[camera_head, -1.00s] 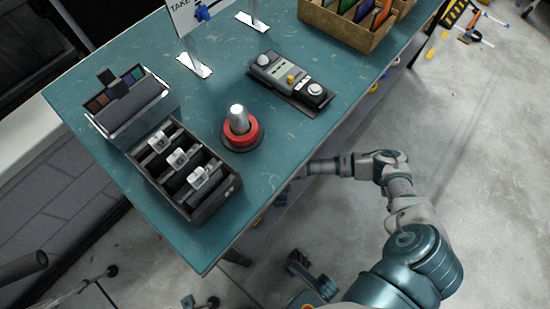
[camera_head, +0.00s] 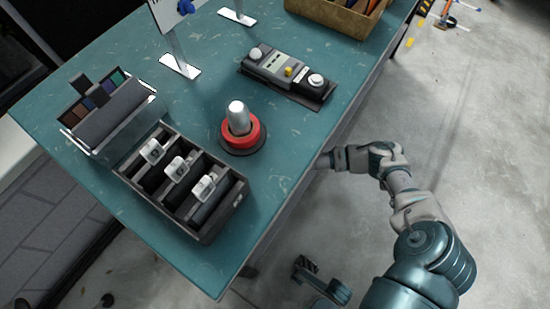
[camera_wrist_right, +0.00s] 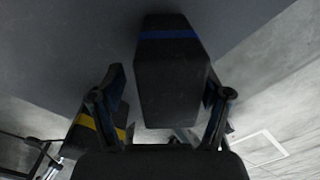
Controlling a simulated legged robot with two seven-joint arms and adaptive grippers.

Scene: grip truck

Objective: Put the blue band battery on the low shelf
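The blue band battery (camera_wrist_right: 171,85) is a dark block with a blue stripe near its upper end in the right wrist view. My right gripper (camera_wrist_right: 162,95) has its fingers spread to either side of it; a gap shows on the left, and the right finger overlaps or nearly meets its edge. I cannot tell whether that finger touches. A grey surface (camera_wrist_right: 70,55), perhaps the shelf, lies behind the battery. In the head view my right forearm reaches under the table's right edge, so the gripper, battery and low shelf are hidden there. My left gripper is not identifiable.
The teal table (camera_head: 200,85) carries a slotted dark box (camera_head: 205,232), a red-based knob (camera_head: 240,140) and a grey control unit (camera_head: 285,75). A yellow band battery (camera_wrist_right: 85,125) is beside the left finger. Open floor (camera_head: 475,130) lies to the right.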

